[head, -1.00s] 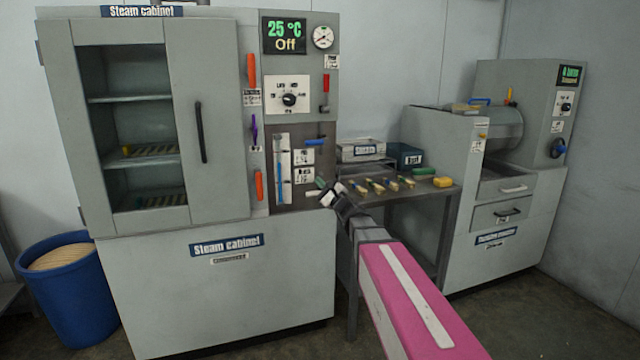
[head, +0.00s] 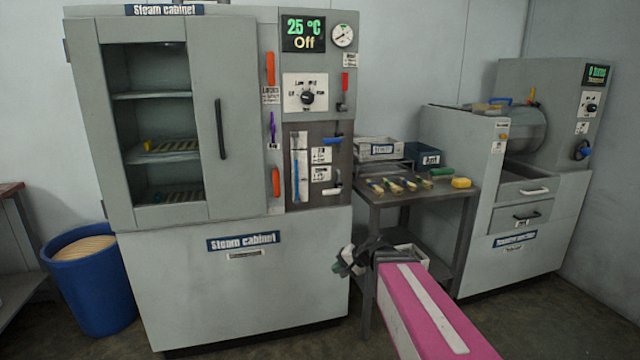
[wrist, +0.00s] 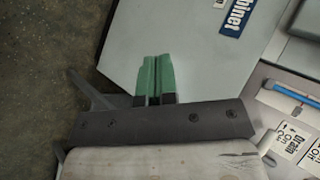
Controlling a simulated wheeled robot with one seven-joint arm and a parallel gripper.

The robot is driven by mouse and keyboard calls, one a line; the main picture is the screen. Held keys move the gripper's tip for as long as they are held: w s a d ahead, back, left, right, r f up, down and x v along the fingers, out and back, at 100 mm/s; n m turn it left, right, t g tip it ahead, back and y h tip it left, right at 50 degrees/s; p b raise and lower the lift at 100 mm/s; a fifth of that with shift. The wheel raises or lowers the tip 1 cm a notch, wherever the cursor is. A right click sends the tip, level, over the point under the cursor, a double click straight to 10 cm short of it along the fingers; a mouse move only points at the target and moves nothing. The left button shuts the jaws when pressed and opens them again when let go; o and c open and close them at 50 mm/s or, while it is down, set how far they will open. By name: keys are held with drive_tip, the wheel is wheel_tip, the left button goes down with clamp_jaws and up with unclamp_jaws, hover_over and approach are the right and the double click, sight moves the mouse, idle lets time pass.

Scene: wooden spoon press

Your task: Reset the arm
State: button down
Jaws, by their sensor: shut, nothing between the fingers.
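My gripper (head: 343,262) is in front of the lower right part of the grey steam cabinet (head: 150,280), at the end of my pink and white arm. In the wrist view its green fingertips (wrist: 154,78) are together with nothing between them. The steam cabinet's door is closed, and its display (head: 303,33) reads 25 °C and Off. The wrist view shows the cabinet's lower panel (wrist: 165,35) beyond the fingers.
A drum machine (head: 540,185) is farther right. A blue bin (head: 90,295) stands at left. Open floor lies in front.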

drive_tip(key=s+d+f+n+g+h, duration=0.4)
drive_tip(key=s+d+f+h, duration=0.5)
drive_tip(key=s+d, duration=0.2)
drive_tip(key=shift+s+d+f, duration=0.4)
drive_tip(key=shift+d, duration=0.55)
